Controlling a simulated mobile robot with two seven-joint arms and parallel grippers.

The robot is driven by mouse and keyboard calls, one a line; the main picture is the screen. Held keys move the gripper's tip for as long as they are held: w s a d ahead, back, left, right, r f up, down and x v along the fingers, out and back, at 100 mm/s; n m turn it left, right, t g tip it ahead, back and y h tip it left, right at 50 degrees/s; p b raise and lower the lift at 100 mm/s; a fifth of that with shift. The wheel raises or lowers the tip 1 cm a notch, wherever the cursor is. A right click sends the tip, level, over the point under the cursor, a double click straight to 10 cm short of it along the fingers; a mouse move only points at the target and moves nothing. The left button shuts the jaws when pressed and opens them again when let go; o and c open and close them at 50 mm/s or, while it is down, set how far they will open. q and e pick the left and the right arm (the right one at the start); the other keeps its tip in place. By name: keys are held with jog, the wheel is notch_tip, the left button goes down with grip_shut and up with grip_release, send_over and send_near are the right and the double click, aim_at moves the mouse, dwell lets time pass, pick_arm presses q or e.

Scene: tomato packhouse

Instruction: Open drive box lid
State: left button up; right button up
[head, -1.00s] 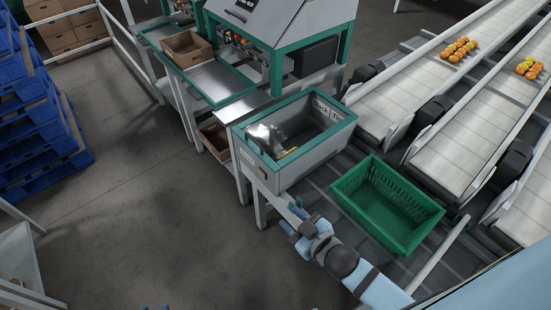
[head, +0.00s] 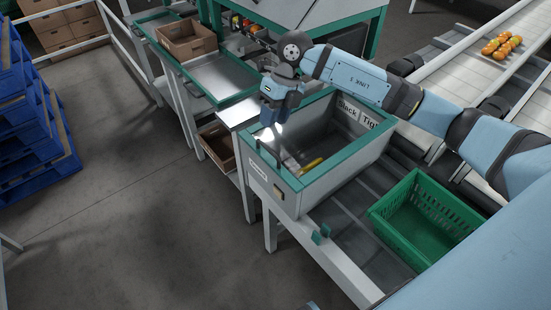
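The drive box (head: 322,186) is a grey box with a teal rim on the conveyor frame. Its far inner wall bears the words "Slack" and "Tight". A yellow part (head: 313,164) shows inside, and a thin dark upright bar, perhaps a handle, stands near the left rim. I cannot make out for certain whether a clear lid covers the top. My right gripper (head: 279,122) points down over the box's far left corner, with bright glints just below its tips. Its fingers are seen from the side, so their gap and any contact are hidden. My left gripper is not in view.
A green crate (head: 423,217) sits on the dark rollers right of the box. A steel table with a teal edge (head: 229,92) and a brown carton (head: 187,42) stand behind left. White belts (head: 456,76) run at the right.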

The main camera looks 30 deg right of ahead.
aim_at(274, 153)
jog(key=shift+h, duration=0.9)
jog(key=f, duration=0.4)
jog(key=f+b, duration=0.1)
jog(key=f, duration=0.7)
jog(key=shift+w+d+f, duration=0.35)
jog(key=shift+w+f, duration=0.05)
grip_shut()
